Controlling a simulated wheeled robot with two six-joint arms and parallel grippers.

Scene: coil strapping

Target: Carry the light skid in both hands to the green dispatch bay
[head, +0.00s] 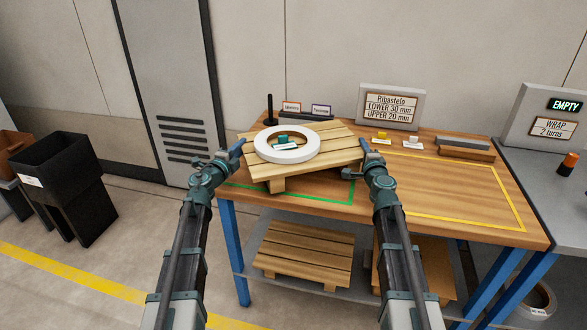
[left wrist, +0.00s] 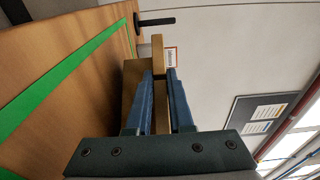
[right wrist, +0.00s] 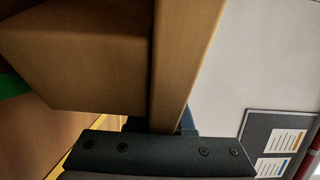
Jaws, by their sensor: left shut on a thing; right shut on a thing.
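The light wooden skid (head: 330,146) is held between my two grippers, tilted a little in the head view, over the green-outlined bay (head: 300,197) on the workbench. A white coil (head: 262,148) with a small teal piece (head: 283,139) lies on the skid. My left gripper (head: 238,150) is shut on the skid's left edge; the left wrist view shows the board (left wrist: 157,55) between its blue fingers. My right gripper (head: 350,173) is shut on the skid's right edge, and the board (right wrist: 180,60) fills much of the right wrist view. I cannot tell whether the skid touches the tabletop.
A yellow-outlined area (head: 511,206) lies to the right on the bench. A sign (head: 391,105), small labels and a black post (head: 270,108) stand at the back. Another slatted skid (head: 305,255) lies on the lower shelf. Black bins (head: 65,175) stand at left.

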